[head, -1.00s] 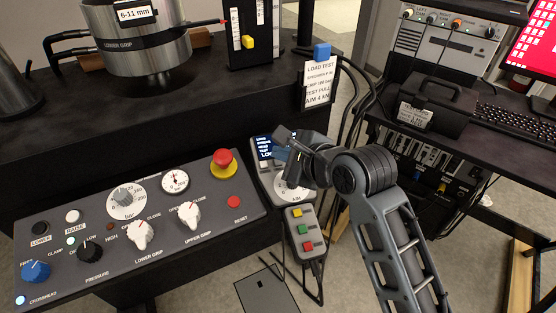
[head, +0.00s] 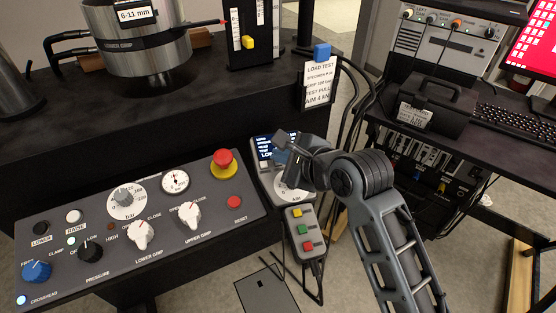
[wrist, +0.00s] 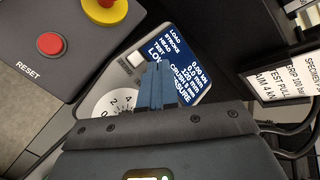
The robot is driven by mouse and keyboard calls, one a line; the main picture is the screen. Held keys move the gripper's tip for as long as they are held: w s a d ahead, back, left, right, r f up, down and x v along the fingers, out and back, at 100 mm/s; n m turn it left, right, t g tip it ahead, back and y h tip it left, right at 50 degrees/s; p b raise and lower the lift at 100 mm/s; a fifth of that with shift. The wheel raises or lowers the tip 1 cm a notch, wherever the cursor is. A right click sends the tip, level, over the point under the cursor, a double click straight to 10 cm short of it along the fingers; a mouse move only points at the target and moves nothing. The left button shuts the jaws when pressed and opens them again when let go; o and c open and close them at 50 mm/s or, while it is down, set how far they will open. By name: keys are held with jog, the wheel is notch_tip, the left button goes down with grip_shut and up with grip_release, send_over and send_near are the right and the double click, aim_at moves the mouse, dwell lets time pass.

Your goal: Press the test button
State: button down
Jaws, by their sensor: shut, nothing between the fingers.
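No button with a readable "test" label shows. A small console (head: 268,180) with a blue display (head: 264,148) and a white dial stands right of the large control panel. In the wrist view its display (wrist: 178,62) shows load and pressure lines, with a pale square button (wrist: 135,59) beside it. My gripper (head: 279,157) is over this console. In the wrist view the shut blue fingers (wrist: 157,70) are empty and cover part of the display and dial. I cannot tell whether they touch it. Below is a handset (head: 301,229) with yellow, green and red buttons.
The control panel (head: 100,253) carries knobs, a red mushroom button (head: 223,160) and a red reset button (head: 234,202). A load test note (head: 319,83) hangs behind my gripper. Black cables (head: 350,110) run down on the right, near a desk with a keyboard (head: 515,122).

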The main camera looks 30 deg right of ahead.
jog(key=shift+w+f, duration=0.1)
jog(key=shift+f, duration=0.25)
dwell(0.7)
jog(key=shift+s+r+p, duration=0.2)
jog(key=shift+r+p, duration=0.55)
jog(key=shift+p, duration=0.35)
jog(key=r+p, duration=0.2)
jog(key=s+r+p, duration=0.1)
jog(key=r+p, duration=0.2)
jog(key=shift+s, duration=0.15)
dwell(2.4)
